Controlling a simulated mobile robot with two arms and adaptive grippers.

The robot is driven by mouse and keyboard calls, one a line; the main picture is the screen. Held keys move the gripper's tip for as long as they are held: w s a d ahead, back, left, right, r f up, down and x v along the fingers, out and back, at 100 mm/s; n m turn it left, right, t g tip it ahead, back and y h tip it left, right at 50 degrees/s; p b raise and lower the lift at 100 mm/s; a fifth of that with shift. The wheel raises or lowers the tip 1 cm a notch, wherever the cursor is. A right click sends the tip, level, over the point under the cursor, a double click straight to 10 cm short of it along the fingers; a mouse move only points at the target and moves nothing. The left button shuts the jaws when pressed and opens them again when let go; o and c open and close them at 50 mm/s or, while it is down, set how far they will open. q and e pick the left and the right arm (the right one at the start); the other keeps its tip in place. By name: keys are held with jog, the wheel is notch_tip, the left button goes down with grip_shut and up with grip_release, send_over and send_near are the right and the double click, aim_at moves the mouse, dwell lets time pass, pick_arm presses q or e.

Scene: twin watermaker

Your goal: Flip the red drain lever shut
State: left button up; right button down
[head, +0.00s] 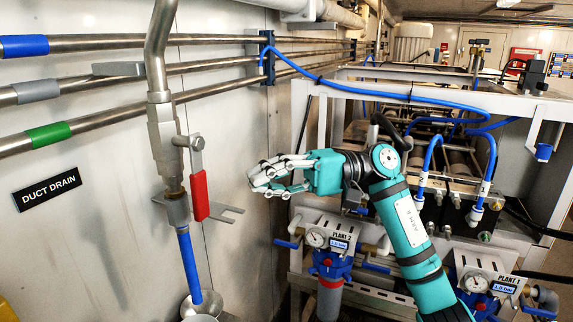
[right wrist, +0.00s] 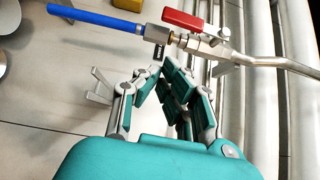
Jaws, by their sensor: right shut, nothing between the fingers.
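The red drain lever (head: 200,195) hangs straight down beside its vertical pipe, its handle roughly parallel to the pipe. Its pivot is on the steel valve body (head: 162,140). In the right wrist view the red lever (right wrist: 184,19) lies at the top, alongside the valve and the blue hose. My right gripper (head: 260,174) is shut and empty, to the right of the lever and a little higher than its middle, with a gap between them. Its fingers also show in the right wrist view (right wrist: 156,68), pointing toward the valve. My left gripper is out of view.
A blue hose (head: 189,265) runs down from the valve to a metal cup (head: 202,303). A grey bracket (head: 228,213) sticks out behind the lever. The "DUCT DRAIN" sign (head: 47,188) is on the wall. The Plant 2 gauge unit (head: 330,240) stands below my right arm.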

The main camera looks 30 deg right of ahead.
aim_at(199, 179)
jog(key=s+a+p, duration=0.2)
jog(key=a+p, duration=0.1)
jog(key=a, duration=0.3)
jog(key=shift+a+r+p, duration=0.2)
jog(key=shift+a+p, duration=0.1)
jog(key=shift+a, duration=0.1)
